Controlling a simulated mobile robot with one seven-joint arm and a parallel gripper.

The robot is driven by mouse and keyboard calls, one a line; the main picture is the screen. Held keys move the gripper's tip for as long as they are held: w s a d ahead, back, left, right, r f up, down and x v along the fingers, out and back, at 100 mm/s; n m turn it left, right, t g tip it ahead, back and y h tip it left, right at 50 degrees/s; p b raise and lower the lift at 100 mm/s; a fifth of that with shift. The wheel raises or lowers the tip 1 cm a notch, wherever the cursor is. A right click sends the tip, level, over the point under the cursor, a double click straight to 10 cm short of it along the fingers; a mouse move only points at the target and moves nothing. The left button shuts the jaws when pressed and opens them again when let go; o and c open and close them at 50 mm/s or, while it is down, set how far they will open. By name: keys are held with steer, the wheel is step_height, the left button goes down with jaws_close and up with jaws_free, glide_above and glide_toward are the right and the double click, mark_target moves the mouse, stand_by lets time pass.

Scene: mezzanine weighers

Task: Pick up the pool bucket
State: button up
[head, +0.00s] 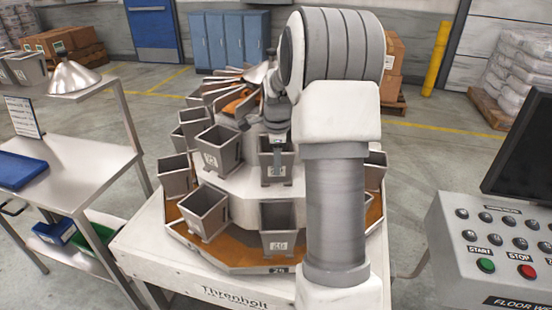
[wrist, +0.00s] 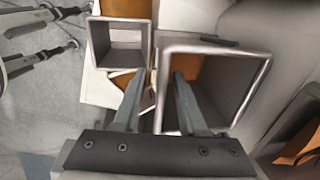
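Grey metal buckets hang in an upper and a lower ring on the weigher; which one is called the pool bucket I cannot tell from the small labels. My gripper (head: 277,150) is at the upper front bucket (head: 268,172), partly covering it. In the wrist view my gripper (wrist: 160,74) is open. Its left finger is outside a large open-topped bucket (wrist: 255,85) and its right finger reaches over the mouth, so the bucket's left wall lies between them. Gaps seem to remain at the wall; contact is unclear. My arm hides the weigher's right side.
Another upper bucket (head: 218,150) hangs close on the left. Lower buckets (head: 204,211) and (head: 277,225) hang below. A smaller-looking bucket (wrist: 121,45) shows at upper left in the wrist view. A steel table (head: 85,165) stands left; a control panel (head: 495,245) stands right.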

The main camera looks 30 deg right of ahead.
jaws_close()
stand_by(1.2)
